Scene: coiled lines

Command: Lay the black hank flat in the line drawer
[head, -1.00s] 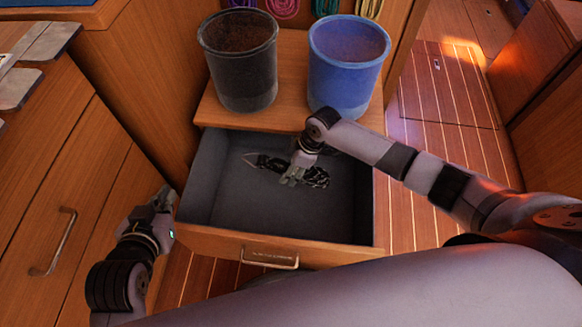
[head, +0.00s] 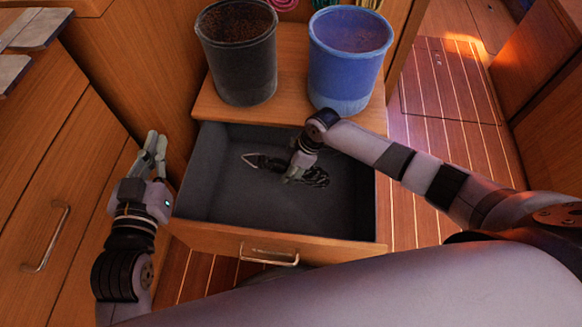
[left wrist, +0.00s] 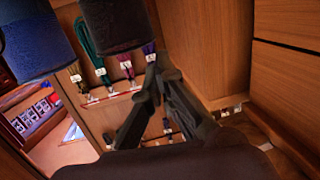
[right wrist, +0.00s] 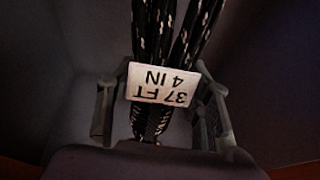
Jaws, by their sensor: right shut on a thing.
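The black hank (head: 317,179) with pale flecks is inside the open line drawer (head: 280,215). A thin loop end (head: 262,162) stretches to the left. My right gripper (head: 294,178) reaches down into the drawer and is shut on the hank. In the right wrist view the hank (right wrist: 155,30) runs up between the fingers (right wrist: 160,105), with a white tag (right wrist: 163,86) reading "37 FT 4 IN" upside down. I cannot tell whether the whole hank touches the drawer floor. My left gripper (head: 155,147) is empty, left of the drawer, its fingertips close together.
A dark bucket (head: 240,60) and a blue bucket (head: 347,65) stand on the wooden top behind the drawer. A cabinet with a handle (head: 46,237) is at left. The drawer floor's front is clear.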

